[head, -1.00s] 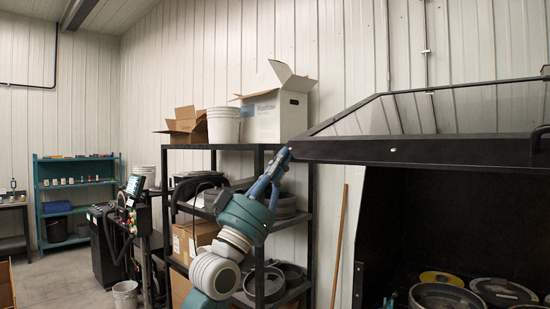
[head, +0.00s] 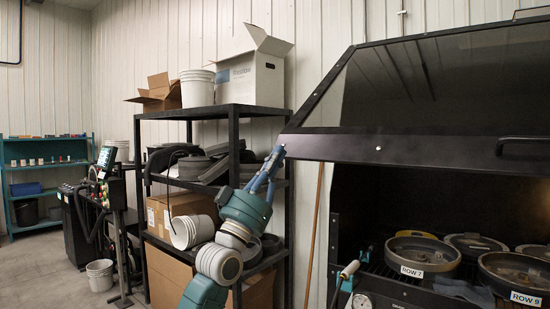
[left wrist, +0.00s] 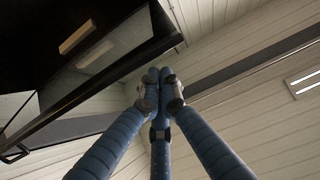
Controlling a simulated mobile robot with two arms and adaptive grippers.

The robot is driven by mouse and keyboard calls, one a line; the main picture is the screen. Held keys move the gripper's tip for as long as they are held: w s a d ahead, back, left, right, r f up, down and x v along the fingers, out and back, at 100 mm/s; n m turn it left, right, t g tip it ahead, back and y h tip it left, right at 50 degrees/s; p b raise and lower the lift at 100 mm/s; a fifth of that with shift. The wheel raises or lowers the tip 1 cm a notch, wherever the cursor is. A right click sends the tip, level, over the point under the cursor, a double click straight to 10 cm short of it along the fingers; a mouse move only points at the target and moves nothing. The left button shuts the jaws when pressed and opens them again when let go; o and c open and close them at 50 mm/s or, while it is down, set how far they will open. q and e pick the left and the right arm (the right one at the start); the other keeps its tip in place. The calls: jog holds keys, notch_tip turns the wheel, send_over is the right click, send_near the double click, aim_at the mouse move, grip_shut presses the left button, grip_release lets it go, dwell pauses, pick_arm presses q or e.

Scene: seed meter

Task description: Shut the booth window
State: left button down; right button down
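The booth window (head: 430,85) is a dark-framed glass pane, tilted and raised above the booth opening. A black handle (head: 522,144) is on its front bar at the right. My left gripper (head: 279,151) is at the lower left corner of the window frame, with its blue fingers pointing up. In the left wrist view, the fingertips (left wrist: 160,79) are drawn together just below the frame corner (left wrist: 164,32), with nothing seen between them. I cannot tell whether they touch the frame. My right gripper is out of view.
Inside the booth (head: 400,210), several round plates lie, some labelled ROW. A gauge (head: 361,301) and a teal-ended white tool (head: 348,270) are at its lower left. A black shelf (head: 237,112) with boxes and buckets stands close behind my left arm.

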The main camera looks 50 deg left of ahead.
pick_arm(q)
jog(key=shift+s, duration=0.15)
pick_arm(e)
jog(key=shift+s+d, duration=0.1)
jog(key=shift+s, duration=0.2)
pick_arm(q)
jog(key=v, duration=1.2)
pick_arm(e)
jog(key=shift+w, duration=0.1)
